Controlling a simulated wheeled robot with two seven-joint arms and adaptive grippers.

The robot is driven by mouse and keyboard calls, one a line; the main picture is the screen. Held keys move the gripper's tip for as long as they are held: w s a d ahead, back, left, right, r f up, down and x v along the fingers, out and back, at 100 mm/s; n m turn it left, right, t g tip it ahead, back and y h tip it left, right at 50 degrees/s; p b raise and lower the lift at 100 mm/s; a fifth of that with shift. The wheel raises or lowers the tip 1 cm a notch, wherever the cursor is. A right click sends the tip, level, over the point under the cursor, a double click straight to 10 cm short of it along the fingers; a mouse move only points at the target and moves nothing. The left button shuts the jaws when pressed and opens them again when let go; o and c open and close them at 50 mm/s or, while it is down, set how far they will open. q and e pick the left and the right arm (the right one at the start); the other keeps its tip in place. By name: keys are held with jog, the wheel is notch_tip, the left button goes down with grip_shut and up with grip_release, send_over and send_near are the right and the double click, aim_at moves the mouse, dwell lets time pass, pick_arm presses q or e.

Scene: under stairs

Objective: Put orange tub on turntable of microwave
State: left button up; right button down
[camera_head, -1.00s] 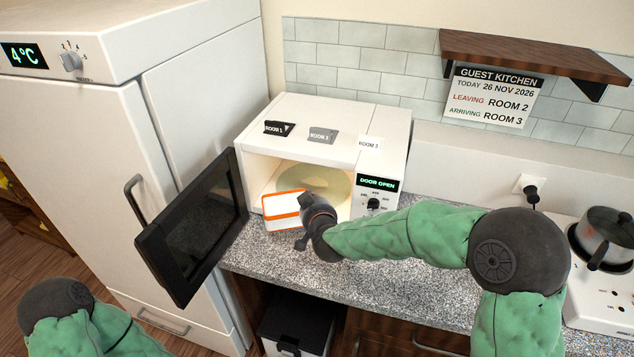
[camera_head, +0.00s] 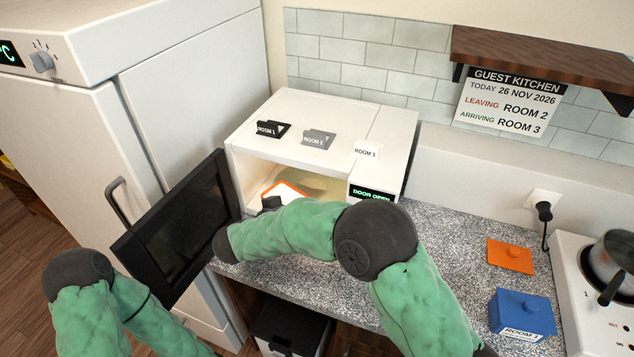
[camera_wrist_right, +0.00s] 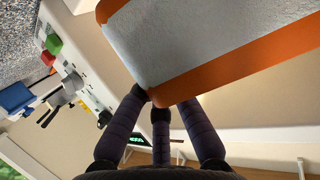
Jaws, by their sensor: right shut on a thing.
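The orange tub (camera_head: 284,188), a pale box with an orange rim, is in the mouth of the white microwave (camera_head: 388,150), tilted in the picture. It also fills the top of the right wrist view (camera_wrist_right: 215,45). My right gripper (camera_wrist_right: 160,98) is shut on its edge; in the head view my forearm mostly hides the gripper. The turntable (camera_head: 322,187) shows as a pale yellow-green patch behind the tub, mostly hidden. I cannot tell whether the tub touches it. The microwave door (camera_head: 180,235) is open to the left, and the display reads DOOR OPEN. My left gripper is out of view.
My right forearm crosses in front of the microwave, its dark end close to the door. An orange lid (camera_head: 510,256) and a blue tub (camera_head: 522,315) are on the counter (camera_head: 440,245) at right. A pot (camera_head: 612,262) stands on the cooker. A tall white fridge (camera_head: 70,170) is at left.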

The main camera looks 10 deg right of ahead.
jog(key=s, duration=0.1)
jog(key=b, duration=0.5)
send_over(325, 196)
jog(key=shift+d+f+m+g, duration=0.1)
jog(key=shift+f+m+g, duration=0.2)
notch_tip(325, 196, down, 4)
jog(key=shift+r+b, duration=0.25)
jog(key=shift+b, duration=0.5)
jog(key=shift+r, duration=0.1)
jog(key=c, duration=1.4)
grip_release()
jog(key=shift+f, duration=0.2)
